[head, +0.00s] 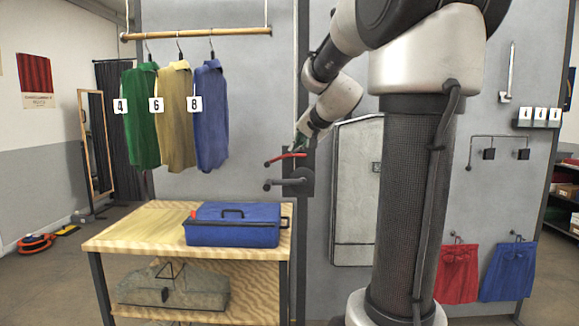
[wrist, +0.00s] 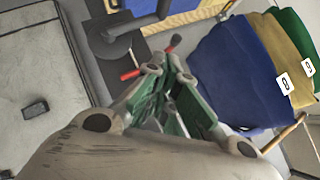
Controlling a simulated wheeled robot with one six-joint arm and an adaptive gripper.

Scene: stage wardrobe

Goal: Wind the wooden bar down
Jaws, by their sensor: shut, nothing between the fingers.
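The wooden bar (head: 196,34) hangs level high on the left, with a green, a tan and a blue shirt on it, tagged 4, 6 and 8. One end of the bar shows in the wrist view (wrist: 287,134). On the wall post is a dark plate (head: 300,172) with a red lever (head: 284,158) above a dark grey crank handle (head: 284,184). The plate also shows in the wrist view (wrist: 109,72). My gripper (head: 299,142) is shut and empty, just above the red lever. In the wrist view its green fingers (wrist: 165,75) partly hide the lever; contact cannot be told.
A wooden table (head: 110,238) stands below the shirts, with a blue case (head: 240,225) on top and a grey-green bag (head: 172,288) on its lower shelf. A pale panel (head: 352,220) is on the wall right of the crank.

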